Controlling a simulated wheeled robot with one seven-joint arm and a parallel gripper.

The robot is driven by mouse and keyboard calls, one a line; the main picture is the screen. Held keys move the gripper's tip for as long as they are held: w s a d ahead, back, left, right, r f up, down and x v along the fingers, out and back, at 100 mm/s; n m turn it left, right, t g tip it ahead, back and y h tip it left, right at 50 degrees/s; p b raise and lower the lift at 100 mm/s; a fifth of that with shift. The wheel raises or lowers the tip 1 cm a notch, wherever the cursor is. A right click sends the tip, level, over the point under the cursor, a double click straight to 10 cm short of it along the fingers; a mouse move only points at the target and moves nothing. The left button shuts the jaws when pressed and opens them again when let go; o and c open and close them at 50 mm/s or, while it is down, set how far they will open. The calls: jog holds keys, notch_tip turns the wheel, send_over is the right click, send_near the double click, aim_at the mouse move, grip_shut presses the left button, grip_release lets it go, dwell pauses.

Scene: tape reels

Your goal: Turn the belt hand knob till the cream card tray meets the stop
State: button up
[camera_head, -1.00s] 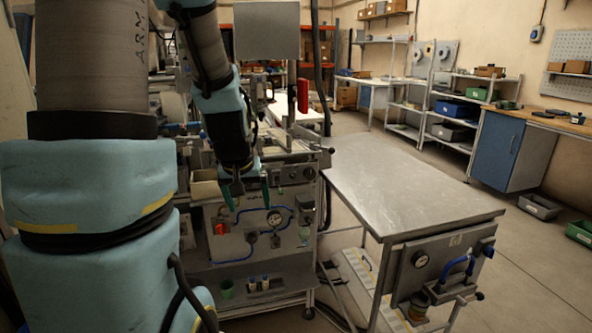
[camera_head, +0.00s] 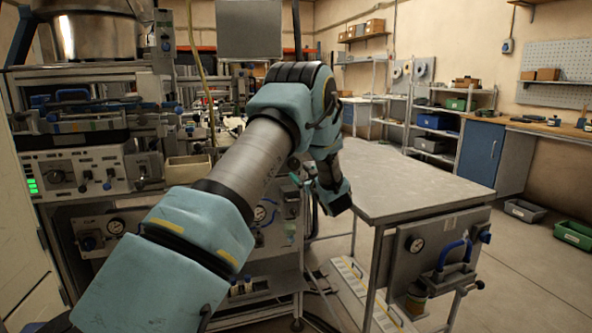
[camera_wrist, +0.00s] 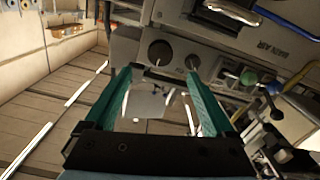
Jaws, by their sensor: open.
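My gripper (camera_head: 301,175) is in front of the right end of the machine, beside the steel table. Its two teal fingers are apart with nothing between them; they also show in the wrist view (camera_wrist: 159,74). Beyond the fingertips, the wrist view shows a grey machine panel (camera_wrist: 225,50) with two dark round fittings (camera_wrist: 160,52). I cannot tell whether either is the belt hand knob. A cream open box (camera_head: 188,169) sits on the machine's front, left of my arm; I cannot tell whether it is the card tray. The stop is not identifiable, and my arm hides part of the machine.
The steel table (camera_head: 400,185) stands close to the right of my gripper, with a gauge and blue handle on its front. A control panel (camera_head: 90,172) is at the left. Grey (camera_head: 527,211) and green (camera_head: 573,235) bins lie on open floor at the right.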

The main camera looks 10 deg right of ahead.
jog(key=w+a+p, duration=0.1)
jog(key=w, duration=0.8)
jog(key=shift+w+a, duration=0.1)
jog(key=c, duration=1.4)
